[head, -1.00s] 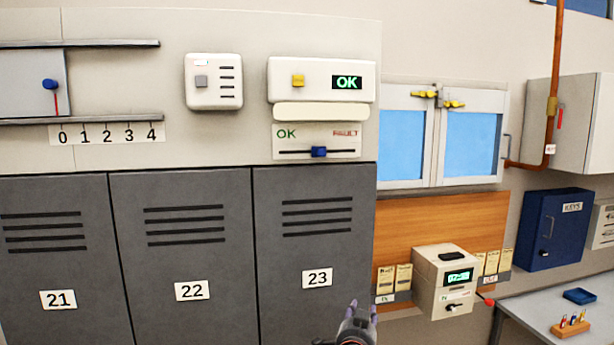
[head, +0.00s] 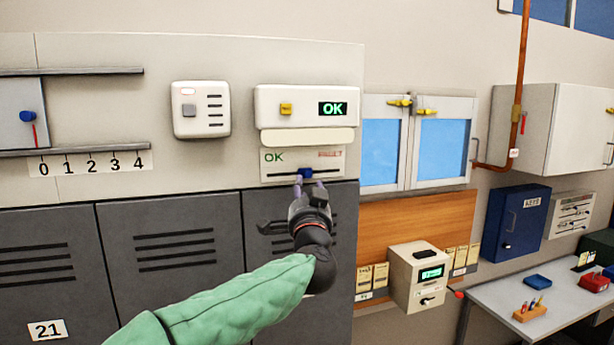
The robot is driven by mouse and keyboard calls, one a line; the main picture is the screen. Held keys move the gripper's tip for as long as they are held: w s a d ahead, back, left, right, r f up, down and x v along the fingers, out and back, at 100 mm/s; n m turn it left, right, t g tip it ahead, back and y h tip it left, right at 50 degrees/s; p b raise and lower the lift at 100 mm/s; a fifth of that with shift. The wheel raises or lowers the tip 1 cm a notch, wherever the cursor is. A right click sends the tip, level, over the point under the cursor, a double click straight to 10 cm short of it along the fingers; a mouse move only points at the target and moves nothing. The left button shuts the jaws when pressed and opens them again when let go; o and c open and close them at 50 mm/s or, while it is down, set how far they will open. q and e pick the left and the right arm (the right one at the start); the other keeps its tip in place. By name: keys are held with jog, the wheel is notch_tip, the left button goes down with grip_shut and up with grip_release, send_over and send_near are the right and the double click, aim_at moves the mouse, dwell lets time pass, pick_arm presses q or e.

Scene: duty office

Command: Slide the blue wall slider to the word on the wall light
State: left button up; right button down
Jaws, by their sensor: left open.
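The wall light (head: 292,106) is a white box with a yellow button and a small screen showing OK in green. Below it is a white slider panel (head: 272,168) with OK in green at its left and FAULT in red at its right. The blue slider (head: 306,172) sits on the dark track near the middle. My left gripper (head: 309,185) is just below the slider, pointing up, with its fingers apart at either side of the knob. I cannot tell whether they touch it. My right gripper is not in view.
A separate blue knob (head: 27,116) is on a sliding door above a 0–4 scale at the left. Grey lockers (head: 160,265) fill the wall below. A white intercom box (head: 201,109) is left of the light. A desk (head: 490,300) stands at the right.

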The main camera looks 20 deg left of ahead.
aim_at(307, 176)
pick_arm(q)
jog(key=shift+p+x, duration=0.55)
jog(key=shift+x, duration=2.05)
grip_shut()
